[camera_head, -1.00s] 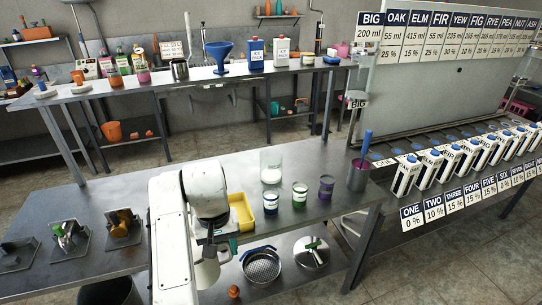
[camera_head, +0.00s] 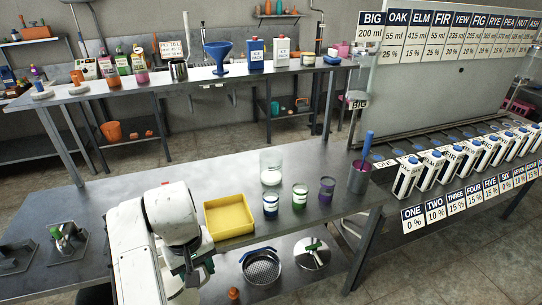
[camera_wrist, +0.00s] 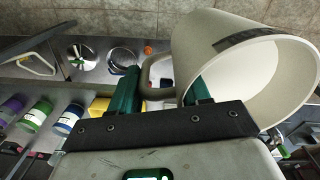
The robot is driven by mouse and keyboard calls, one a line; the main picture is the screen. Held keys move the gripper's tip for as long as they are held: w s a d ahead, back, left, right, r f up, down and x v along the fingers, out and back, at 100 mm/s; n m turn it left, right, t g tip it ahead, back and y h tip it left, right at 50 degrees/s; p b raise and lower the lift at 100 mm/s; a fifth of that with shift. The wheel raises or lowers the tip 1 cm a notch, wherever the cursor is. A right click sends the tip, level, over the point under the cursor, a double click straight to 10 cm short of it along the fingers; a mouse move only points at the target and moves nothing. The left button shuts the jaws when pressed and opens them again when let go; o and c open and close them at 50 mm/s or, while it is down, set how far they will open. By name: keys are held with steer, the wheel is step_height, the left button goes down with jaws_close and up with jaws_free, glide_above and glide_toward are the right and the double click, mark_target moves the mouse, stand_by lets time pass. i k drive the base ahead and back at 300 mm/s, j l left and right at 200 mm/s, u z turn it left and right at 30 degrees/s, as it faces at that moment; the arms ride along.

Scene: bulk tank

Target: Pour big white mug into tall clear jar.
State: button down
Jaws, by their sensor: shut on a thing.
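The big white mug (camera_wrist: 210,40) fills the upper right of the wrist view, with its open mouth facing the right side of that picture. My gripper (camera_wrist: 165,88) is shut on its handle, with green fingers on either side. The mug's inside looks pale; I cannot tell how much it holds. In the head view the mug is hidden behind my arm. The tall clear jar (camera_head: 271,167) stands upright on the steel table, with white content in its lower part. My gripper (camera_head: 197,270) is at the table's front edge, left of and nearer than the jar.
A yellow tray (camera_head: 229,217) lies between my arm and the jar. Three small jars, blue-banded (camera_head: 270,204), green (camera_head: 300,196) and purple (camera_head: 327,188), stand before the clear jar. A purple-grey pot (camera_head: 359,178) with a blue handle stands right. The table's back left is clear.

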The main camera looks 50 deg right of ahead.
mark_target(270, 160)
steer(key=i+l, duration=0.15)
steer(key=l, duration=0.2)
steer(key=i+l, duration=0.15)
steer(key=l, duration=0.25)
steer(key=i+l, duration=0.2)
steer(key=l, duration=0.15)
steer(key=i+l+u, duration=0.1)
steer(key=l, duration=0.25)
